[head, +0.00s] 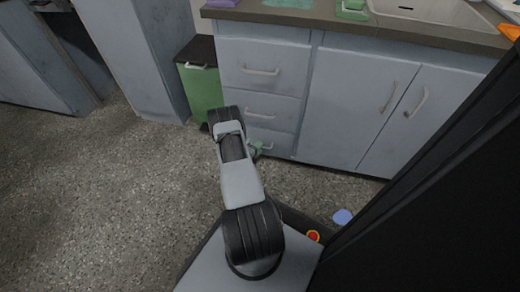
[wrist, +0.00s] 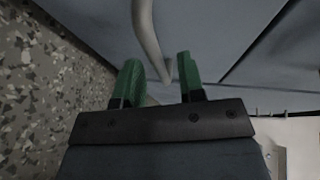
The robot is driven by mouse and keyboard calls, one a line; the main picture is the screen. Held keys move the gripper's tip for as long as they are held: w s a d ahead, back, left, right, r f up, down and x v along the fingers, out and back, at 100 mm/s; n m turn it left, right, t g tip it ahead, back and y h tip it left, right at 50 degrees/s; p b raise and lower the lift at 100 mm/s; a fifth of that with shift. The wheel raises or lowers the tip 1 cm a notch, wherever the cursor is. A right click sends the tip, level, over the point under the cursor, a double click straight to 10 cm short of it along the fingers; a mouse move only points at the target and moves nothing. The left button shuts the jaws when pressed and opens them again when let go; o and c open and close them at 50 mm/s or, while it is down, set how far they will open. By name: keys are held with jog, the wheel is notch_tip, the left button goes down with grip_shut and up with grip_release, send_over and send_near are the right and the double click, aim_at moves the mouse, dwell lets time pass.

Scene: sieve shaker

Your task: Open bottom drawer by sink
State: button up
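The bottom drawer (head: 283,143) is the lowest of three grey-blue drawers in the cabinet by the sink (head: 430,8). It looks closed, and its left part is hidden behind my arm. Its metal handle (head: 267,147) shows just right of my gripper (head: 257,151). In the wrist view my gripper (wrist: 159,77) has two green fingers spread apart. A curved metal handle (wrist: 147,35) runs down from the top edge, and its lower end lies between the fingertips. There is a gap on both sides. I cannot tell how deep the handle sits between the fingers.
A green bin (head: 202,88) with a dark lid stands left of the drawers. Double cabinet doors (head: 358,110) are to the right. The speckled floor (head: 130,190) is clear on the left. A large black panel (head: 450,210) fills the right side of the head view.

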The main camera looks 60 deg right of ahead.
jog(key=shift+s+d+f, duration=0.1)
jog(key=shift+d, duration=0.75)
jog(key=shift+c, duration=0.3)
grip_shut()
